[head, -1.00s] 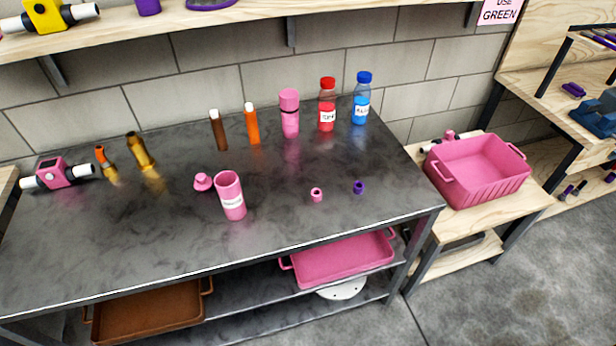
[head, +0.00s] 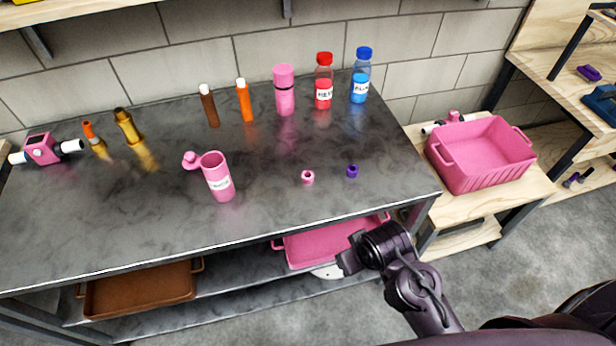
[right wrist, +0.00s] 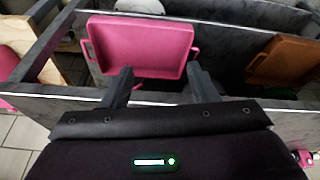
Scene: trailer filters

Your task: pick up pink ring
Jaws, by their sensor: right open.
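The small pink ring (head: 308,177) sits on the dark metal table (head: 110,210), toward its front right, just left of a small purple ring (head: 352,171). My right gripper (head: 345,262) is in front of the table's front edge, nearer to me than the pink ring and apart from it. In the right wrist view my right gripper (right wrist: 157,80) is open and empty, with its fingers pointing toward the table's lower shelf. The pink ring is not visible in that view. My left gripper is not in view.
Bottles, including a blue-capped one (head: 361,78), and tubes stand at the back. A pink tray (head: 310,248) and brown tray (head: 140,290) lie below. A pink bin (head: 482,155) is right. The tabletop around the rings is clear.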

